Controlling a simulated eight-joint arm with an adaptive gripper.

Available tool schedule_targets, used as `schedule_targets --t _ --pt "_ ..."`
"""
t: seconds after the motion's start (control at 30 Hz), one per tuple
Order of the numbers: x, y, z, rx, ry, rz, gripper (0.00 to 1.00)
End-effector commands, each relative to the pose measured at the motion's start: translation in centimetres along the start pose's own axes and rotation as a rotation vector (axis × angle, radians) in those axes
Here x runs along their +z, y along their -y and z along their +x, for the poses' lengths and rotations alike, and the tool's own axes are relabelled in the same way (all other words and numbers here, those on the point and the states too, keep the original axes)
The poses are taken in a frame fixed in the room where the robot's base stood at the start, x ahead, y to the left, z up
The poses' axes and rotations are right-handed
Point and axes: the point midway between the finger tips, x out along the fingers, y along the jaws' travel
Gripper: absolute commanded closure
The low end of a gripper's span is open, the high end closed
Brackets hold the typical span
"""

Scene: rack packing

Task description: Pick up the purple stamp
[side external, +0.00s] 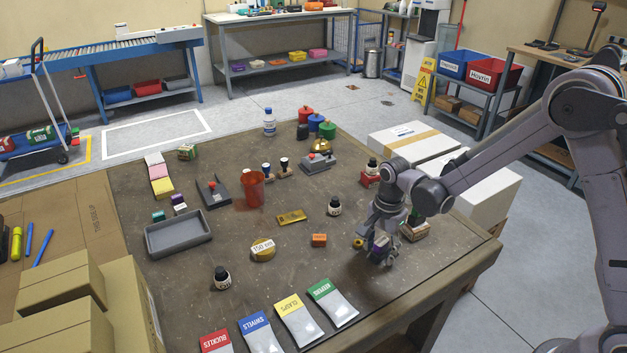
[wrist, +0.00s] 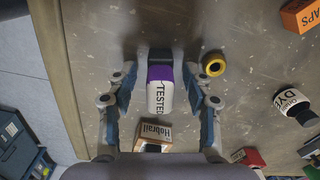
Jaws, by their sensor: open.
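The purple stamp (wrist: 160,88) has a dark end, a purple band and a white face reading "TESTED". In the wrist view it lies between the two fingers of my gripper (wrist: 162,84), with a gap on each side. My gripper is open. I cannot tell the exact height of the fingertips above the table.
A yellow ring-shaped item (wrist: 213,65) lies close right of the fingers. A small "Hobrail" box (wrist: 154,134) sits near my palm. A dye bottle (side external: 334,207) and an orange box (side external: 318,240) stand farther left. The table edge (wrist: 55,60) is near on the wrist view's left.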

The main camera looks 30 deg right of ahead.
Motion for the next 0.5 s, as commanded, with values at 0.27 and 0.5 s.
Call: schedule_targets --t 0.27,0.5 --pt "-0.01 0.01 -0.03 0.0 0.0 0.0 0.92" --pt "-0.01 0.01 -0.04 0.0 0.0 0.0 1.0"
